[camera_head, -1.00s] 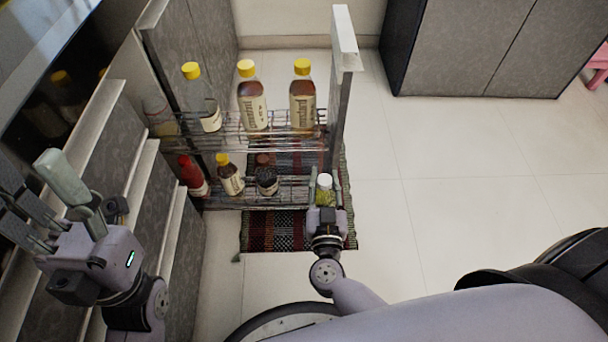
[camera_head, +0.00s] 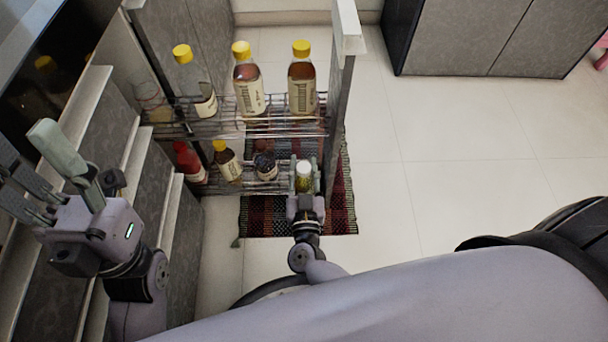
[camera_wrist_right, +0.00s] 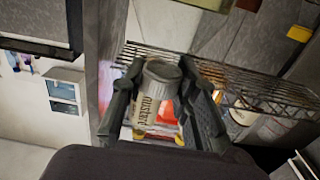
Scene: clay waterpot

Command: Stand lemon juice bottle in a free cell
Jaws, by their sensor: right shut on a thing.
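My right gripper (camera_head: 304,194) is shut on a small jar (camera_head: 304,173) with a whitish lid and greenish-yellow contents. The jar is upright at the right end of the lower wire rack (camera_head: 205,187) of the pull-out. In the right wrist view the jar (camera_wrist_right: 152,108) sits between both fingers, and its label seems to read MUSTARD. I cannot tell whether its base touches the rack. A red bottle (camera_head: 188,163), a small yellow-capped bottle (camera_head: 228,166) and a dark jar (camera_head: 265,167) stand to its left. My left gripper (camera_head: 45,185) is open and empty at the left.
Three yellow-capped bottles stand on the upper rack (camera_head: 225,125): a clear one (camera_head: 203,97), and two brown ones (camera_head: 249,92) (camera_head: 302,87). The pull-out's upright front panel (camera_head: 337,130) is close right of the held jar. A woven rug (camera_head: 275,222) lies below; floor at right is clear.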

